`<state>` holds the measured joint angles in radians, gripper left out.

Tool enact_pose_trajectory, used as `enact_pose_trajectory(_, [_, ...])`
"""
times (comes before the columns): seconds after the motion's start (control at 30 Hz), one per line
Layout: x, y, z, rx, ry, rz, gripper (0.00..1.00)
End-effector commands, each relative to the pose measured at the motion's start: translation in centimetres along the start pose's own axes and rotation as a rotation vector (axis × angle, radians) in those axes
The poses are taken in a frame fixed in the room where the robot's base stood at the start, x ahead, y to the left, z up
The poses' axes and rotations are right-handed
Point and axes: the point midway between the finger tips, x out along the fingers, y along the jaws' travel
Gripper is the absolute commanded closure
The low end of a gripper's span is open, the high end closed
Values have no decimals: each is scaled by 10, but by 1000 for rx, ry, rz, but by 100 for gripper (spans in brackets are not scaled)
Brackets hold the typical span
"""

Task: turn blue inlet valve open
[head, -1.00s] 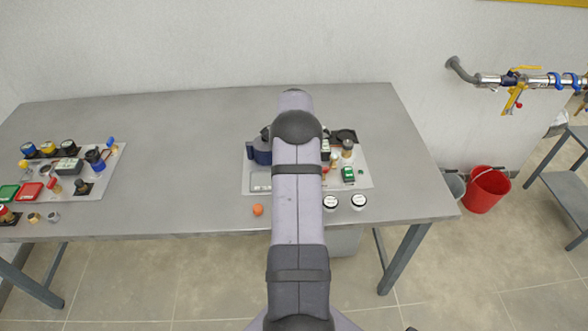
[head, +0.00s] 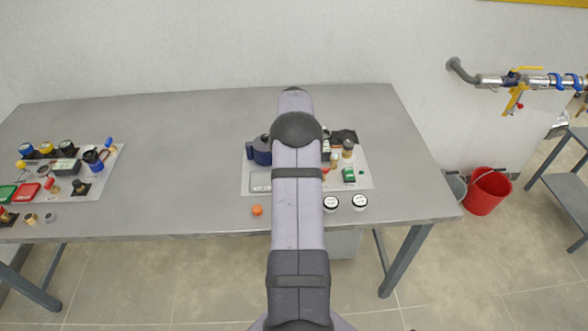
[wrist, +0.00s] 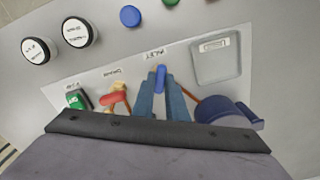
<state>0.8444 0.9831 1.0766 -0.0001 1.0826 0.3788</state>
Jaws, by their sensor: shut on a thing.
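The blue inlet valve handle (wrist: 160,78) shows in the wrist view as a small upright blue lever below a label that reads like INLET. My gripper (wrist: 161,90) is shut on this handle, with one blue-grey finger on each side of it. The valve's body under the handle is hidden by the fingers. In the head view my arm covers the gripper and the handle. The panel (wrist: 215,22) carrying the valve lies on the table.
Beside the handle are a red-handled valve (wrist: 114,98), a green switch (wrist: 77,99) and a dark blue round body (wrist: 225,112). The table's middle-left (head: 180,150) is clear.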

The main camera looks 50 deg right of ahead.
Motion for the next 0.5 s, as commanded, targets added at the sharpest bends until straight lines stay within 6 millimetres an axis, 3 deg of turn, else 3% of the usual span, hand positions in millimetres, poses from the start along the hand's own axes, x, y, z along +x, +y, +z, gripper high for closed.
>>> enact_pose_trajectory(0.5, [-1, 0, -1, -375, 3, -1, 100])
